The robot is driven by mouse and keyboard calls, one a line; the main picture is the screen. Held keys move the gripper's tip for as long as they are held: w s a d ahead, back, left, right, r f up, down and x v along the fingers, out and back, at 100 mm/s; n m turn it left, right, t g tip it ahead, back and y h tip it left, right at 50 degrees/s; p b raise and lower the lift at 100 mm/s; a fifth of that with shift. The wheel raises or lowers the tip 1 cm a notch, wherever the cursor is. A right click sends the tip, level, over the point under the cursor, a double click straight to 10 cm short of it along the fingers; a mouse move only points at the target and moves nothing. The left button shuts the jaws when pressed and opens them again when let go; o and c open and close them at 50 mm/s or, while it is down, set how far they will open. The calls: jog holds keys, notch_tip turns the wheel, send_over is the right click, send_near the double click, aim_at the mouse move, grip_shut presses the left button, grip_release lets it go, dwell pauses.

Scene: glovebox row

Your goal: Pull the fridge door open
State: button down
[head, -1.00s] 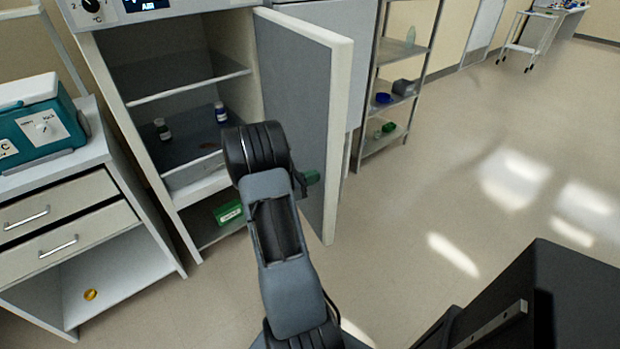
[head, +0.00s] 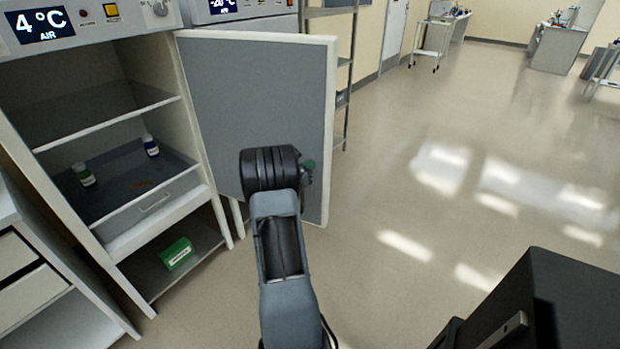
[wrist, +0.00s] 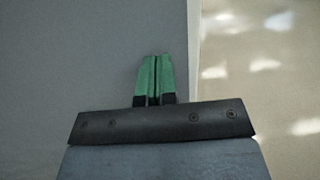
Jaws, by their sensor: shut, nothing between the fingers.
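The fridge (head: 210,215) on the left stands open, its display reading 4 °C. Its door (head: 245,110), grey on the inner face with a pale rim, is swung wide out to the right. My gripper shows in the wrist view (wrist: 154,80) with its green fingers shut together and nothing between them. The fingers lie over the door's grey inner face, near its pale edge (wrist: 194,50). In the head view my wrist hides most of the gripper; only a bit of green shows. I cannot tell whether the fingers touch the door. The handle is out of sight.
A drawer cabinet (head: 35,290) stands at the left. A shelf rack (head: 345,75) is behind the door.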

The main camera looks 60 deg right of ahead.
jog(key=shift+d, duration=0.3)
jog(key=s+a, duration=0.2)
jog(key=a, duration=1.1)
jog(key=shift+s+a, duration=0.3)
jog(key=shift+a, duration=0.1)
